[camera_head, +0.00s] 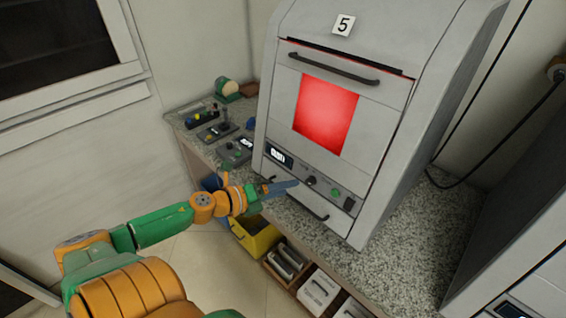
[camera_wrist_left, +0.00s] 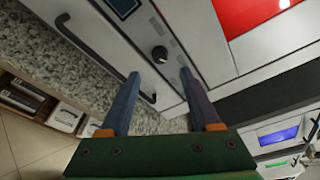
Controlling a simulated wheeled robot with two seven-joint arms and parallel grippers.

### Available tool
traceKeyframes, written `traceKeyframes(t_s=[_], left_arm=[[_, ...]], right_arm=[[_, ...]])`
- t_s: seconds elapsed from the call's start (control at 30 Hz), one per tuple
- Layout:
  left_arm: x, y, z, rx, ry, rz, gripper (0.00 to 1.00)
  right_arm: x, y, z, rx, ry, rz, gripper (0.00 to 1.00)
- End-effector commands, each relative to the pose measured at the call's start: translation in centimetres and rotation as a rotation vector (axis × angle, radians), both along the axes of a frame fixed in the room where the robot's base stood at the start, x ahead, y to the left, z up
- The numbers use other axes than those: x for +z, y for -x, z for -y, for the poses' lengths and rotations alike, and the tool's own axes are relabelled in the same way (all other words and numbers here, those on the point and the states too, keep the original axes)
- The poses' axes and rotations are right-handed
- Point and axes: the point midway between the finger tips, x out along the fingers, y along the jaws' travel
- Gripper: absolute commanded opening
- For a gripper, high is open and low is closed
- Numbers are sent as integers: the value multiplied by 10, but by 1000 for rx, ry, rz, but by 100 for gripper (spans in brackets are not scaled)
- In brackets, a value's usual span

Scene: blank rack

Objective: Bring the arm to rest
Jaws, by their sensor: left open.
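My left arm comes in from the lower left of the head view. Its gripper (camera_head: 284,187) is in front of the lower panel of a grey oven-like machine (camera_head: 385,130) marked 5. In the left wrist view the two fingers of this gripper (camera_wrist_left: 160,92) are apart with nothing between them. A dark knob (camera_wrist_left: 159,54) on the machine's panel shows just beyond the fingertips; I cannot tell whether they touch the panel. My right gripper is in neither view.
The machine has a glowing red window (camera_head: 326,113) and a door handle (camera_head: 333,68). It stands on a speckled counter (camera_head: 405,240). Small control boxes (camera_head: 217,131) lie on the counter at left. A yellow bin (camera_head: 255,238) and a shelf with boxes (camera_head: 318,291) are below.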

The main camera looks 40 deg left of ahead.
Motion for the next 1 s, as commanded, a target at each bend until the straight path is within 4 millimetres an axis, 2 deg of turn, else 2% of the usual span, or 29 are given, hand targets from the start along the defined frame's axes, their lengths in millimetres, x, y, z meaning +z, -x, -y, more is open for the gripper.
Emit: traceKeyframes(t_s=[0.37, 0.47, 0.57, 0.6, 0.63, 0.7, 0.77, 0.8, 0.83, 0.9, 1.0], left_arm=[[0, 0, 0, 0, 0, 0, 64], [-15, 3, -12, 74, 60, -30, 64], [-75, 25, -47, 335, 275, -141, 64], [-111, 42, -58, 477, 389, -206, 64], [-139, 58, -63, 584, 476, -257, 64], [-202, 101, -60, 817, 655, -378, 64], [-250, 141, -43, 1001, 784, -484, 64], [-279, 168, -26, 1117, 861, -555, 64], [-297, 189, -11, 1199, 910, -609, 64], [-331, 234, 27, 1373, 1002, -728, 64], [-358, 285, 79, 1562, 1076, -868, 64]], right_arm=[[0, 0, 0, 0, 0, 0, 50], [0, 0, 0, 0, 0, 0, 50], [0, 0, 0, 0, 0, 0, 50], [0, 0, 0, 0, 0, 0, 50], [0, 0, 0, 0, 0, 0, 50], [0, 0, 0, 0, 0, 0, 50], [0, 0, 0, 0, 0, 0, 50], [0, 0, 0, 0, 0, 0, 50], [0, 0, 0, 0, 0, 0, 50], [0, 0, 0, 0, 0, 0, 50], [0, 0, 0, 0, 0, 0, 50]])
